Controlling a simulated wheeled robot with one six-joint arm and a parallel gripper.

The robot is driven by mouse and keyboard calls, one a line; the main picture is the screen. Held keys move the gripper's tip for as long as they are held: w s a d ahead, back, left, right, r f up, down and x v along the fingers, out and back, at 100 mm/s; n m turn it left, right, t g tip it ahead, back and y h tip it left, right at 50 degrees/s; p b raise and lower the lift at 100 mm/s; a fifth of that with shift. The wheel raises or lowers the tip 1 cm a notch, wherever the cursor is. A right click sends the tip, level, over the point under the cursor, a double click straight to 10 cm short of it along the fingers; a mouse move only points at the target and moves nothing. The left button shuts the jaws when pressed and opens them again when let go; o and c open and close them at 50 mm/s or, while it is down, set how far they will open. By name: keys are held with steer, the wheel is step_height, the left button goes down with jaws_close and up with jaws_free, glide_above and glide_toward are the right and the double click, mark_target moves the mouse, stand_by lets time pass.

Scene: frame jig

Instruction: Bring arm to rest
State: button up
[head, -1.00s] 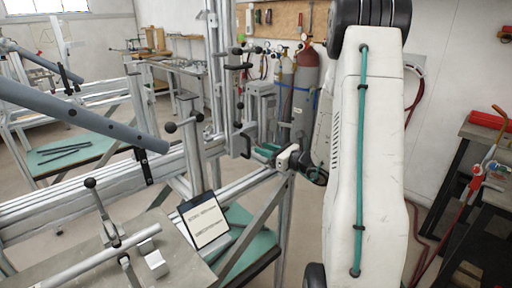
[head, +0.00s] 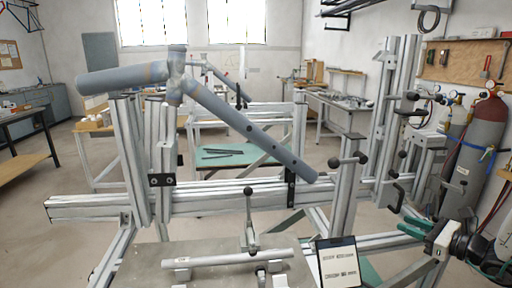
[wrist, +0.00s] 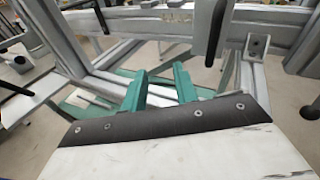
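My gripper (head: 408,229) shows at the lower right of the head view, with teal fingers pointing left toward the jig's right end. In the wrist view my gripper (wrist: 160,88) has its two teal fingers apart, with nothing between them. The frame jig (head: 225,192) of metal rails and posts stands in the middle of the head view. I cannot tell whether the fingers touch a rail; they appear apart from it.
A grey tube frame (head: 235,115) rests on the jig. A clamped tube (head: 225,259) and a label card (head: 338,262) are in front. Gas cylinders (head: 470,150) stand at the right. Open floor (head: 50,170) lies at the left.

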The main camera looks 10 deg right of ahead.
steer(key=s+a+r+n+g+y, duration=0.2)
steer(key=s+a+n+g, duration=0.25)
steer(key=a, duration=0.25)
steer(key=s+a+r+n+g+y, duration=0.1)
steer(key=s+a+n+g+y, duration=0.2)
steer(key=a+n, duration=0.35)
steer(key=s+a+r+n+g+h, duration=0.1)
steer(key=s+a+r+n+h, duration=0.1)
steer(key=s+r+n+h, duration=0.1)
steer(key=s+a+r+n+g+h, duration=0.2)
steer(key=s+n+h, duration=0.3)
steer(key=s+n, duration=0.3)
steer(key=s+a+r+n+g+h, duration=0.2)
steer(key=s+a+r+n+h, duration=0.2)
steer(key=s+r+n+h, duration=0.1)
steer(key=shift+s+a+n, duration=0.25)
steer(key=shift+s+n, duration=0.5)
steer(key=shift+n, duration=0.25)
steer(key=shift+o, duration=0.2)
steer(key=shift+r+g, duration=0.1)
steer(key=shift+g, duration=0.15)
